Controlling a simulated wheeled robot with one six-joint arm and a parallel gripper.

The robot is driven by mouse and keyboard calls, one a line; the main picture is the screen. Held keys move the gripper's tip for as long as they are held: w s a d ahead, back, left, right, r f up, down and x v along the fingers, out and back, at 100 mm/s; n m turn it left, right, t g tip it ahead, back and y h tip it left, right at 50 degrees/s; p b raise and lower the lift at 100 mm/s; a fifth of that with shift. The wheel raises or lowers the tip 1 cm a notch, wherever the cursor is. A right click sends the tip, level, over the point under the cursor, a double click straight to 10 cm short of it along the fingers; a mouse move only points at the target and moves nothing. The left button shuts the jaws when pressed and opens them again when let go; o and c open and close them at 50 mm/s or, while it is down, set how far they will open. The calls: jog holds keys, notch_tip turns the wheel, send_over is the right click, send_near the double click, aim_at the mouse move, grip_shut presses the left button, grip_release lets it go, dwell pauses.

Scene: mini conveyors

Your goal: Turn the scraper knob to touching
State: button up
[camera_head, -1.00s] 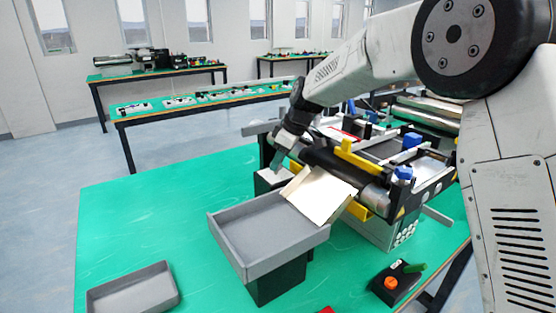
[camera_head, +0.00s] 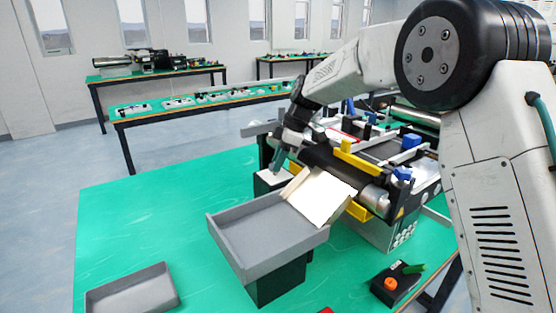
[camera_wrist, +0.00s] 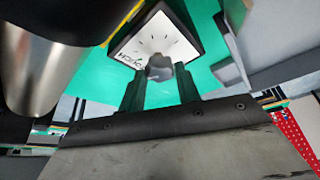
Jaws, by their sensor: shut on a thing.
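The scraper knob (camera_wrist: 159,68) is a grey lobed knob on a white dial plate with black tick marks and partly readable lettering (camera_wrist: 150,40), seen in the wrist view. My gripper (camera_wrist: 160,82) has its two dark green fingers on either side of the knob and is shut on it. In the head view my gripper (camera_head: 277,160) reaches down at the left end of the mini conveyor (camera_head: 325,158), over the white dial box (camera_head: 268,177). The knob itself is hidden there. The pointer position cannot be made out.
A cream sloping plate (camera_head: 318,195) leads from the conveyor end to a grey tray (camera_head: 225,225) on a dark stand. A second grey tray (camera_head: 130,290) lies front left. A control box with an orange button (camera_head: 390,284) stands front right. The green table is clear at left.

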jog(key=o, duration=1)
jog(key=shift+c, duration=0.2)
jog(key=v, duration=0.7)
jog(key=shift+r, duration=0.4)
jog(key=shift+d, duration=0.2)
